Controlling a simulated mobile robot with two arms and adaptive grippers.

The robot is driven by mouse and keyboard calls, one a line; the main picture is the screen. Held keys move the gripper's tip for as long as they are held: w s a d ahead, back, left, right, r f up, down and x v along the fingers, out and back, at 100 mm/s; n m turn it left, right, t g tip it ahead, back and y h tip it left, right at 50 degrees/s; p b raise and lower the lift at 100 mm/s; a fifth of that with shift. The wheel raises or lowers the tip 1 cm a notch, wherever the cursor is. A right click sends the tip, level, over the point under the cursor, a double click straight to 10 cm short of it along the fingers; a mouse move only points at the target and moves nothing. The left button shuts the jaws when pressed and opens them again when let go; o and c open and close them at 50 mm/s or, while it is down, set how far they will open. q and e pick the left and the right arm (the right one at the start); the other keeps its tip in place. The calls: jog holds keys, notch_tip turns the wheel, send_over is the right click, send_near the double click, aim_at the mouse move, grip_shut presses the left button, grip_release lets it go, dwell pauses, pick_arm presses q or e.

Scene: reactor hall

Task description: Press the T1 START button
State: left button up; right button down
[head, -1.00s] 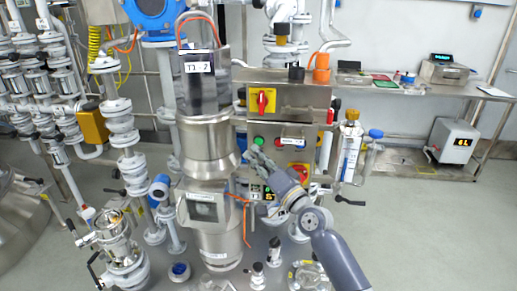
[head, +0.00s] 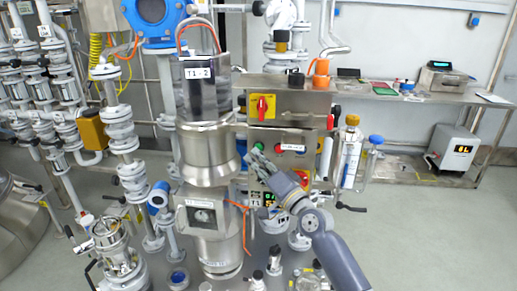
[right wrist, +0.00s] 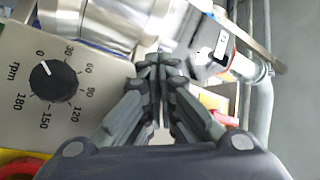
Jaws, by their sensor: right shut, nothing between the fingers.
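The steel control box (head: 290,108) stands at the centre of the head view. A green button (head: 259,146) sits low on its front, beside a red button (head: 303,148) and a white label (head: 292,147) too small to read. My right gripper (head: 253,155) is shut and empty, its fingertips just below the green button in the picture. I cannot tell whether they touch the panel. In the right wrist view the closed fingertips (right wrist: 160,68) lie right of a black rpm dial (right wrist: 53,81); no green button shows there. My left gripper is out of view.
A red rotary switch (head: 262,105) on a yellow plate is above the green button. A steel vessel marked T1-2 (head: 208,140) stands close on the left. Open floor (head: 430,235) lies to the right.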

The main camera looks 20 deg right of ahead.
dwell(0.7)
jog(key=shift+w+d+b, duration=0.2)
jog(key=shift+w+b, duration=0.15)
jog(key=shift+w, duration=0.1)
jog(key=shift+w+d+b, duration=0.15)
jog(key=shift+w+b, duration=0.15)
jog(key=shift+b, duration=0.05)
dwell(0.5)
jog(key=shift+s, duration=0.1)
jog(key=shift+s+a+p, duration=0.3)
jog(key=shift+s+p, duration=0.3)
jog(key=shift+s, duration=0.05)
